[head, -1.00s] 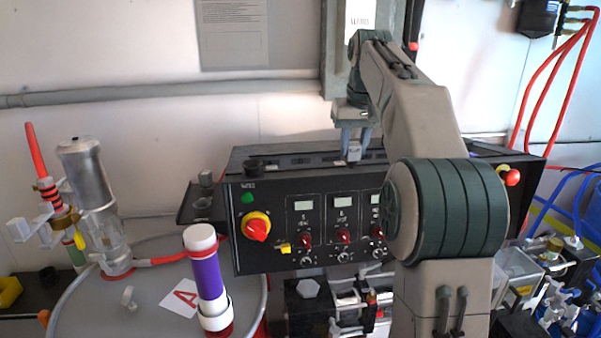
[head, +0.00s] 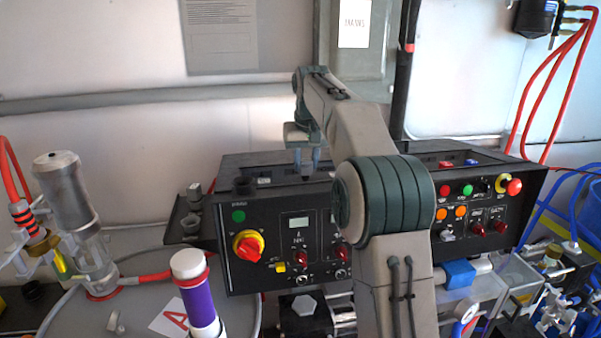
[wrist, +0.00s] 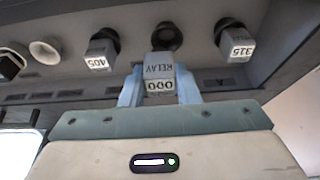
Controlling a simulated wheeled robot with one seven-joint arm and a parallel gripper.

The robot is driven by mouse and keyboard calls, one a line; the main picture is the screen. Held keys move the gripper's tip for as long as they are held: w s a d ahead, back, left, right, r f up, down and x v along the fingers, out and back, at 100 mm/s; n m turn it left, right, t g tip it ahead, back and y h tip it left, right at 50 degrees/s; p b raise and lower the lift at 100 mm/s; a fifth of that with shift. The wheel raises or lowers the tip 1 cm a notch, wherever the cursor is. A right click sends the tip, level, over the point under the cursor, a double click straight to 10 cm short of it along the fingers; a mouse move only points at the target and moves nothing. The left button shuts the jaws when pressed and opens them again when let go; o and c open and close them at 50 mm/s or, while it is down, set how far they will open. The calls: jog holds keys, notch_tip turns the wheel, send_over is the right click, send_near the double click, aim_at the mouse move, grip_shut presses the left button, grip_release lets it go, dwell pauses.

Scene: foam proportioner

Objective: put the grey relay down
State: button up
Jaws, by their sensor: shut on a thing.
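My gripper (wrist: 160,88) is shut on the grey relay (wrist: 158,70), a small block marked "RELAY" and "000" in the wrist view. Its two blue-grey fingers flank the block. Just beyond the relay is an empty round dark socket (wrist: 166,37); I cannot tell whether they touch. In the head view my gripper (head: 306,165) points down over the rear top of the black control console (head: 270,215), left of its middle. The relay is not clear there.
Grey blocks marked "405" (wrist: 100,52) and "315" (wrist: 236,45) flank the empty socket in the wrist view. In the head view, a dark round cup (head: 244,186) stands on the console's top left. A purple-and-white cylinder (head: 197,290) stands in front at left.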

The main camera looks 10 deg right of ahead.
jog(key=shift+w+a+f, duration=0.45)
jog(key=shift+w+a, duration=0.1)
jog(key=shift+w, duration=0.05)
jog(key=shift+f+p, duration=0.3)
jog(key=shift+f, duration=1.75)
jog(key=o, duration=1)
jog(key=shift+c, duration=0.2)
